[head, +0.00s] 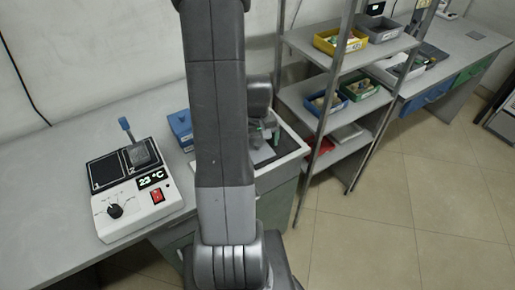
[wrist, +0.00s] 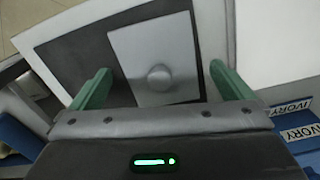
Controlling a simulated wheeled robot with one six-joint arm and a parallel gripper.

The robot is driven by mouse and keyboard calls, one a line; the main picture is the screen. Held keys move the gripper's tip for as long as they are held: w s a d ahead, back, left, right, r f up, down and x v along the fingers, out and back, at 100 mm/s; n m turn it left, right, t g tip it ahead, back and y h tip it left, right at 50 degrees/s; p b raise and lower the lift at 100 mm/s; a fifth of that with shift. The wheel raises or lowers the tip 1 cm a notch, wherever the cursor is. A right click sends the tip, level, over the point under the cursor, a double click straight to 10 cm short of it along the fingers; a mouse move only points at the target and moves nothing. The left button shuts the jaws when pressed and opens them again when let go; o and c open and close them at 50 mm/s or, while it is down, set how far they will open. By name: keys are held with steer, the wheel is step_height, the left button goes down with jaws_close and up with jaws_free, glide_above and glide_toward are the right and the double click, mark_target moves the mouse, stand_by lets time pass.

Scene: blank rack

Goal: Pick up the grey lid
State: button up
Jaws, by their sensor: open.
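The grey lid (wrist: 180,45) is a light grey rectangular plate with a round knob (wrist: 158,77) in its middle. In the wrist view it lies over a darker grey recess with a pale rim. My gripper (wrist: 160,70) is open, with one green finger on each side of the lid's near part and the knob between them. The fingers do not visibly touch the lid; I cannot tell the height gap. In the head view my arm hides most of the gripper and the lid; one green finger (head: 276,136) shows right of the arm.
Blue boxes with IVORY labels (wrist: 292,107) are close at the right in the wrist view. A white hotplate device (head: 140,195) with a blue-handled item stands on the bench at left. A metal shelf rack (head: 300,95) with coloured bins stands close right of my arm. Open floor lies beyond.

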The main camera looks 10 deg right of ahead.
steer(key=shift+c, duration=0.2)
steer(key=c, duration=1)
steer(key=shift+r, duration=0.1)
